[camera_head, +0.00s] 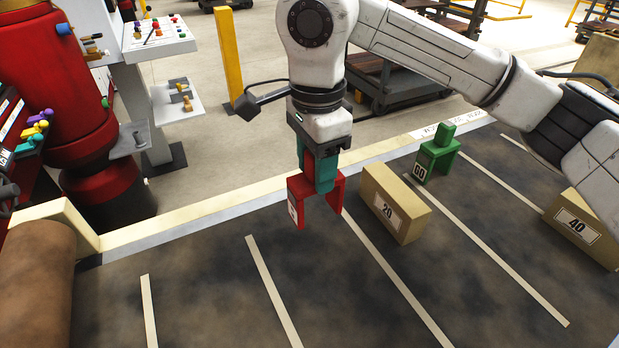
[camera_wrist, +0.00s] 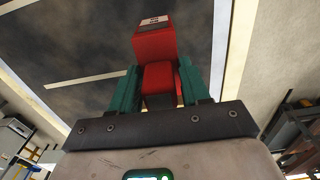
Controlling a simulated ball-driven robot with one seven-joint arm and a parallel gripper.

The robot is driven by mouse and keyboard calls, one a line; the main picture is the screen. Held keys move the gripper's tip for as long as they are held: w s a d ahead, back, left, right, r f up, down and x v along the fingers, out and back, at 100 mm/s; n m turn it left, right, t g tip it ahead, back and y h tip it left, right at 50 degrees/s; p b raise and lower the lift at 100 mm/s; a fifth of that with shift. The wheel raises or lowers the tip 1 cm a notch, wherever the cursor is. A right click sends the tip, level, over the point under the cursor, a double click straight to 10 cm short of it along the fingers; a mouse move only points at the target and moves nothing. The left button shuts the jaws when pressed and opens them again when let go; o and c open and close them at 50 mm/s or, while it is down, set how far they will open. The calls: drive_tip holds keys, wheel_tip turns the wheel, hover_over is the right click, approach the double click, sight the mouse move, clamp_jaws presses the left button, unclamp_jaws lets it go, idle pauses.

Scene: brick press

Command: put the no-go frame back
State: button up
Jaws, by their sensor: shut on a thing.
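The no-go frame is a red block-like arch with two legs and a white label. In the head view the red frame (camera_head: 299,204) hangs upright under my gripper (camera_head: 324,176), and its legs look to be above the dark mat (camera_head: 216,290). My gripper's teal fingers are shut on the frame's upper part. In the wrist view the red frame (camera_wrist: 156,45) sits between the teal fingers of my gripper (camera_wrist: 160,88). A green GO frame (camera_head: 437,160) stands at the mat's far right.
A tan block marked 20 (camera_head: 396,207) stands just right of the held frame. A tan block marked 40 (camera_head: 584,228) is at the right edge. A pale rail (camera_head: 205,213) runs along the mat's back. White strips divide the mat, and its middle left is bare.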

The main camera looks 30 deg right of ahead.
drive_tip(key=shift+w+f, duration=0.95)
drive_tip(key=shift+f, duration=0.2)
drive_tip(key=shift+w+f+p, duration=0.1)
drive_tip(key=shift+f+p, duration=0.25)
drive_tip(key=shift+f, duration=1.35)
drive_tip(key=shift+f, duration=0.1)
drive_tip(key=o, duration=1.3)
drive_tip(key=shift+o, duration=0.2)
wheel_tip(320, 180, up, 12)
drive_tip(key=shift+r+b, duration=0.15)
drive_tip(key=shift+b, duration=0.45)
